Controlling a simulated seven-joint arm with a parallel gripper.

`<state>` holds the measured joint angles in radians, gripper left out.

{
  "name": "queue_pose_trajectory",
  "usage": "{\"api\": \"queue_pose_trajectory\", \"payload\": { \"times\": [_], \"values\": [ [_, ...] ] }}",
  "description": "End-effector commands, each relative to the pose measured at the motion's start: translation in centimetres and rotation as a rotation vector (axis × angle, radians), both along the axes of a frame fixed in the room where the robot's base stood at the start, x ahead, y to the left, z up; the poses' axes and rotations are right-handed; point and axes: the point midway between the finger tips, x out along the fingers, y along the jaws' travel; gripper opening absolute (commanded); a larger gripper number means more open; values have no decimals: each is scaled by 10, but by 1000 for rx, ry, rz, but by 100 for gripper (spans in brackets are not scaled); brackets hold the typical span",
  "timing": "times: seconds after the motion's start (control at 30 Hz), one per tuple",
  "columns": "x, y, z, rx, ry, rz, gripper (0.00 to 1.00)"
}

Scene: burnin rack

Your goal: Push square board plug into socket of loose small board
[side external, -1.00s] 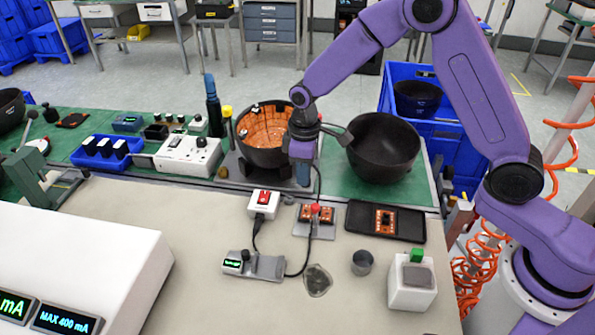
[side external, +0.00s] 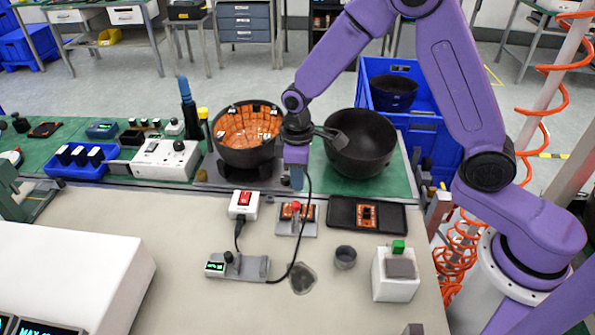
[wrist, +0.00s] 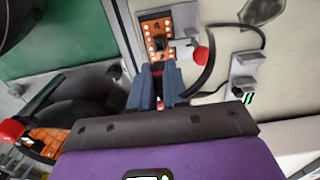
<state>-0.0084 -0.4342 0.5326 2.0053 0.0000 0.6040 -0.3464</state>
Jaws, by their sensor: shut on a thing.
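My gripper (side external: 297,184) hangs above the work mat, just behind the grey fixture. It is shut on the cable's plug (wrist: 159,88), which is mostly hidden between the fingers in the wrist view. A black cable (side external: 308,212) runs down from the gripper to the small grey meter. An orange board with a dark socket (wrist: 155,27) lies in the fixture, beside a red knob (wrist: 201,55). In the side view, orange shows on both sides of that knob (side external: 296,206). Another orange board (side external: 367,222) lies in a black tray. The plug appears apart from the fixture board.
The black tray (side external: 339,205) is right of the grey fixture (side external: 295,231). Two dark bowls (side external: 235,158) (side external: 362,163) stand behind.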

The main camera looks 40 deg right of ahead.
Motion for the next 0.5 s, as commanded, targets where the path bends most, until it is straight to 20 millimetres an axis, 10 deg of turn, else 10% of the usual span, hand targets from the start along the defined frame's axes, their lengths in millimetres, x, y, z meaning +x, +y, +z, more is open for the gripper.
{"api": "queue_pose_trajectory", "payload": {
  "times": [0.5],
  "values": [
    [0, 0, -39, -1, 1, 0, 0]
  ]
}}
